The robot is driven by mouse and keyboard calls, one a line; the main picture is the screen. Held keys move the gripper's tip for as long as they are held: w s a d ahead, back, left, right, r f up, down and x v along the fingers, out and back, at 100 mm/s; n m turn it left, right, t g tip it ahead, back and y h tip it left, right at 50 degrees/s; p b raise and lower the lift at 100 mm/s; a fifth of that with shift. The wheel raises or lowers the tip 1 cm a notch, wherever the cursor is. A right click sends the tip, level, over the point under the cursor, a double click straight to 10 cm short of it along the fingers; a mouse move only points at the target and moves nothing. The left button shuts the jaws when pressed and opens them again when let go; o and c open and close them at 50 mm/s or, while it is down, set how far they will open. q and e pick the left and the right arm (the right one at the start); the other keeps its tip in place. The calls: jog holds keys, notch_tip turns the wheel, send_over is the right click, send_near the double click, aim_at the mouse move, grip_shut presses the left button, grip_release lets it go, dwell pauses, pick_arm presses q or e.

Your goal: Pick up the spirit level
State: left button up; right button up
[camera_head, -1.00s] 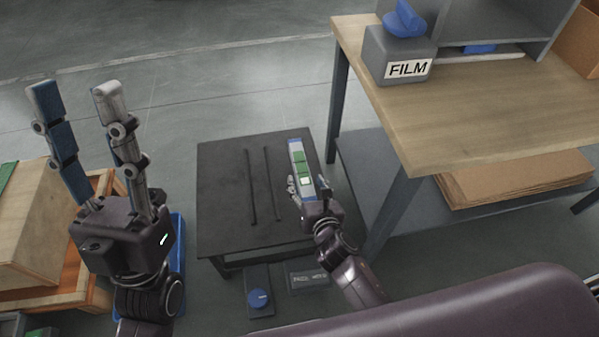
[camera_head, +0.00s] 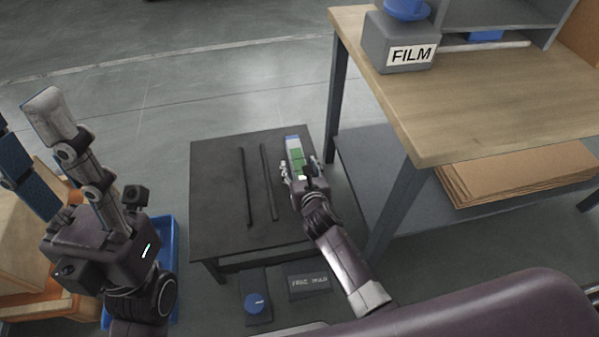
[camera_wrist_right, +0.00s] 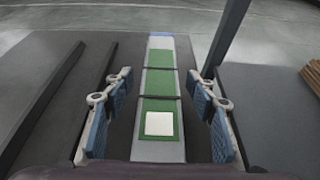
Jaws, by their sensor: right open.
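The spirit level (camera_head: 296,150) is a long grey bar with green panels, a pale square and a blue far end. It lies along the right part of the low dark table (camera_head: 215,190). My right gripper (camera_head: 302,166) is over its near part. In the right wrist view the level (camera_wrist_right: 160,82) runs between the open blue-padded fingers of that gripper (camera_wrist_right: 160,112), with a gap on both sides. My left gripper (camera_head: 28,140) is raised at the left of the head view, its fingers spread apart and empty, away from the level.
Two dark rails run along the table left of the level. A workbench (camera_head: 470,95) with a FILM box (camera_head: 385,40) stands at the right, its leg close to the table. A blue bin (camera_head: 168,240) and wooden crates are at the left. A blue-knobbed box (camera_head: 255,300) sits in front.

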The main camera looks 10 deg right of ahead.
jog(key=shift+r, duration=0.1)
jog(key=shift+c, duration=0.3)
jog(key=c, duration=1.3)
jog(key=shift+c, duration=0.3)
jog(key=shift+r, duration=0.1)
